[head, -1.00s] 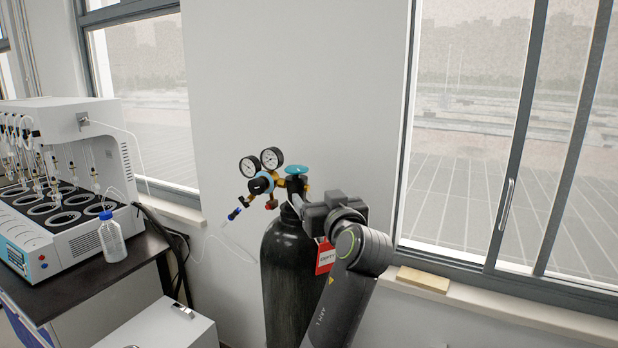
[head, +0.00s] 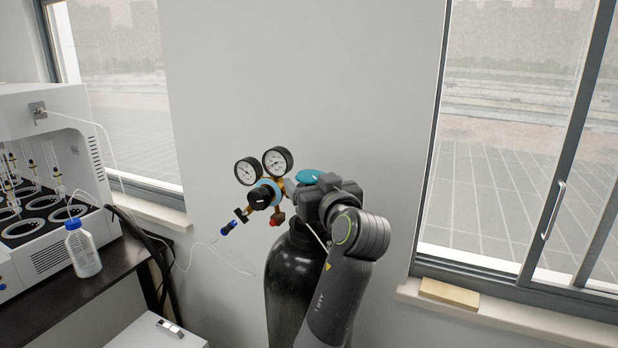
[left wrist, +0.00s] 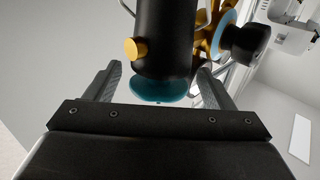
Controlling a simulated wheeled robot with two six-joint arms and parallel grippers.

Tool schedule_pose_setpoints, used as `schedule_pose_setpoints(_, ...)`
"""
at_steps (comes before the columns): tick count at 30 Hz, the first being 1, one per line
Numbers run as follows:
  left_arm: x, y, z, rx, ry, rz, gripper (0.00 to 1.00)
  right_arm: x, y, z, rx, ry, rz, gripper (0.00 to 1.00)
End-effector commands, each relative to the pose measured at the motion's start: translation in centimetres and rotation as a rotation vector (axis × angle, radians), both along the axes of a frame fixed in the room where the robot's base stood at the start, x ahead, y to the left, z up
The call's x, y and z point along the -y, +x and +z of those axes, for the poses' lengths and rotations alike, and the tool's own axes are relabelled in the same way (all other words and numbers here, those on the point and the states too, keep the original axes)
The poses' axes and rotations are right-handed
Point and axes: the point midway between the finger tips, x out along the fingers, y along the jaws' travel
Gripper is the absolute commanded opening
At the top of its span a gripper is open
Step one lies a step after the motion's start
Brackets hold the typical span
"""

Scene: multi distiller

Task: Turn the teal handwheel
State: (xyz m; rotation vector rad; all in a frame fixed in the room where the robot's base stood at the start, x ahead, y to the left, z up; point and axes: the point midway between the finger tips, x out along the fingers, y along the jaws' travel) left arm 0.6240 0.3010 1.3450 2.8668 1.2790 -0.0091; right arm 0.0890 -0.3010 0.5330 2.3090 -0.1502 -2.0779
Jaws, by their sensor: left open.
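The teal handwheel (head: 309,179) sits on top of the valve of a black gas cylinder (head: 287,275). In the head view my left gripper (head: 304,197) is at the valve, and its body covers part of the handwheel. In the left wrist view the teal handwheel (left wrist: 160,92) lies between the two open fingers of my left gripper (left wrist: 158,76), with a gap on each side. A dark valve body (left wrist: 165,40) with a brass stub extends beyond the wheel. My right gripper is not in view.
Two pressure gauges (head: 277,161) and a regulator (head: 262,195) stand close left of the gripper. A thin tube runs left towards a white instrument (head: 45,150) and a blue-capped bottle (head: 82,250) on a dark bench. A wooden block (head: 449,293) lies on the right sill.

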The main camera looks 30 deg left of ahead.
Motion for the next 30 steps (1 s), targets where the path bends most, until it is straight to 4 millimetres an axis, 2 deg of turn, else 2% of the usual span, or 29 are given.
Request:
schedule_pose_setpoints(7,0.0,0.0,0.0,-0.001,-0.001,0.000,0.76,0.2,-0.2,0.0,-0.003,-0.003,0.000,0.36)
schedule_pose_setpoints(17,0.0,0.0,0.0,-0.001,-0.001,0.000,0.36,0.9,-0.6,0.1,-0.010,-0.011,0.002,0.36)
schedule_pose_setpoints(30,-0.3,-0.2,0.1,-0.003,0.000,-0.081,0.36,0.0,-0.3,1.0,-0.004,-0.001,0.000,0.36)
